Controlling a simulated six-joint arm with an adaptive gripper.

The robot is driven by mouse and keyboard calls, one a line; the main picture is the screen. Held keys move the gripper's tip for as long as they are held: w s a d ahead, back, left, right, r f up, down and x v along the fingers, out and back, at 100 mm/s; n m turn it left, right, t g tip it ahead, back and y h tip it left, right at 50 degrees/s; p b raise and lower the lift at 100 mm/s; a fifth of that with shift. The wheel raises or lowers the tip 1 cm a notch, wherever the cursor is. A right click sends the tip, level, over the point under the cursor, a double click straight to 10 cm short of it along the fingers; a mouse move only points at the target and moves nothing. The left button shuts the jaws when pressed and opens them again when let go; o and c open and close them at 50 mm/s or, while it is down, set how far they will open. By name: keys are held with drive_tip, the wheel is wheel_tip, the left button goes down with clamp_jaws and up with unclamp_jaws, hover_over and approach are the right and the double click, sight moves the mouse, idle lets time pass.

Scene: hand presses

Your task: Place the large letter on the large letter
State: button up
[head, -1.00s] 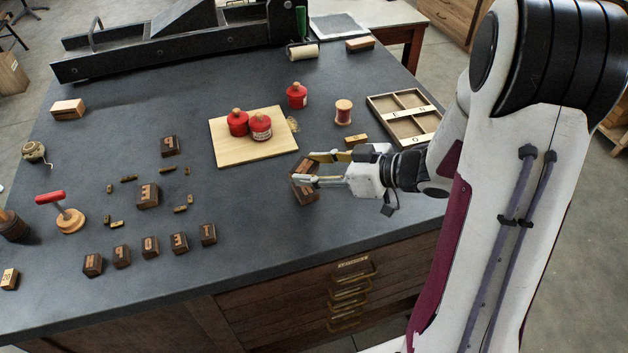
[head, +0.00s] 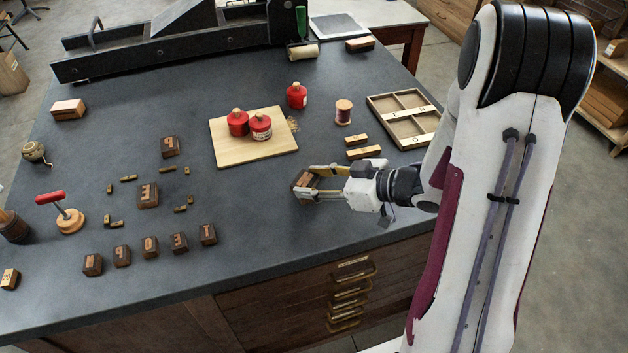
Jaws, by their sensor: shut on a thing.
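My gripper (head: 307,182) is shut on a large dark wooden letter block (head: 303,179), near the front right of the dark worktop. The fingers cover part of this block, and its letter cannot be read. I cannot tell whether it touches the worktop. Another large letter block (head: 148,196), with a light letter on its top face, lies left of centre, well to the left of my gripper. Nothing is stacked on it.
Small brass pieces (head: 116,224) surround the large block. A pale board (head: 225,150) bears red tins (head: 238,124). A divided tray (head: 376,108) stands at right.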

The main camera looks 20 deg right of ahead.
drive_tip(key=shift+f, duration=0.15)
drive_tip(key=o, duration=1.1)
drive_tip(key=shift+d+r, duration=0.1)
drive_tip(key=shift+r, duration=0.1)
drive_tip(key=shift+s+d+r, duration=0.3)
drive_tip(key=shift+s+d, duration=0.1)
drive_tip(key=shift+v, duration=5.3)
drive_tip(key=shift+s, duration=0.1)
